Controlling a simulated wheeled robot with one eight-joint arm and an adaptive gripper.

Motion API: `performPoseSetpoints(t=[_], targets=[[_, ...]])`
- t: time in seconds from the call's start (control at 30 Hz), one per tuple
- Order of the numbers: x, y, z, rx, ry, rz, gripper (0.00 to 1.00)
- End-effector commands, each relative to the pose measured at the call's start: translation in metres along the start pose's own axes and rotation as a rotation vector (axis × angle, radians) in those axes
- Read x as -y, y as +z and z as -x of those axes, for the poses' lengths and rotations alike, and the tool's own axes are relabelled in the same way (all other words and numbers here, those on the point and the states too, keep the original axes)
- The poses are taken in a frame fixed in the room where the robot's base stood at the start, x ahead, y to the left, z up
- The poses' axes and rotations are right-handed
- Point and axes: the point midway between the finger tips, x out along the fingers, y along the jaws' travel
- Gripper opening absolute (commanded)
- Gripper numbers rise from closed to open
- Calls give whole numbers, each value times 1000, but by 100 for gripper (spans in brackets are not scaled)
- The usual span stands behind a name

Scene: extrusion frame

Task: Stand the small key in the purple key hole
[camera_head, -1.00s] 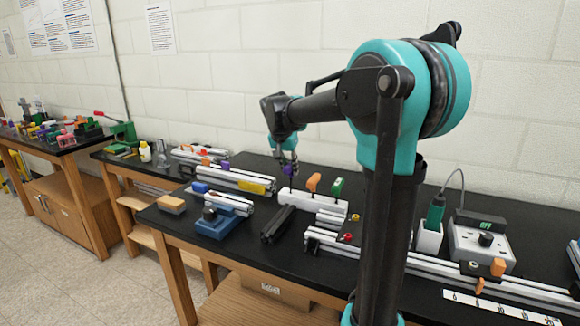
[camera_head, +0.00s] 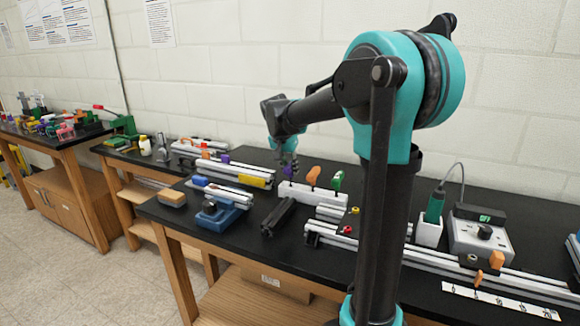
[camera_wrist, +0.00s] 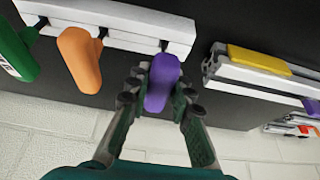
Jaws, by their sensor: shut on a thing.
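The small key has a purple handle (camera_wrist: 162,80), and my gripper (camera_wrist: 158,100) is shut on it in the wrist view. Its thin dark shank (camera_wrist: 164,45) reaches to the white key rack (camera_wrist: 110,22); I cannot tell whether its tip is in the rack or just beside it. In the head view my gripper (camera_head: 288,166) is over the left end of the rack (camera_head: 322,196), with the purple handle (camera_head: 288,170) partly hidden by the fingers. Another purple piece (camera_head: 225,158) sits by the extrusion rails; I cannot tell whether it is the key hole.
An orange key (camera_head: 313,176) and a green key (camera_head: 337,181) stand in the rack, close beside my gripper. A rail with a yellow block (camera_head: 256,181) lies to the left. A black bar (camera_head: 279,217) and a blue fixture (camera_head: 217,215) lie in front.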

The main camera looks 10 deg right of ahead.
Motion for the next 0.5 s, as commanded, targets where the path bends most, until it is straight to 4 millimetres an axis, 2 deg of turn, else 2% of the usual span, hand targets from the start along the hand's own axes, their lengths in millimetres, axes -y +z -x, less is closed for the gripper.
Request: performPoseSetpoints(t=[0.5], targets=[[0, 4, -9, 0, 0, 0, 0]])
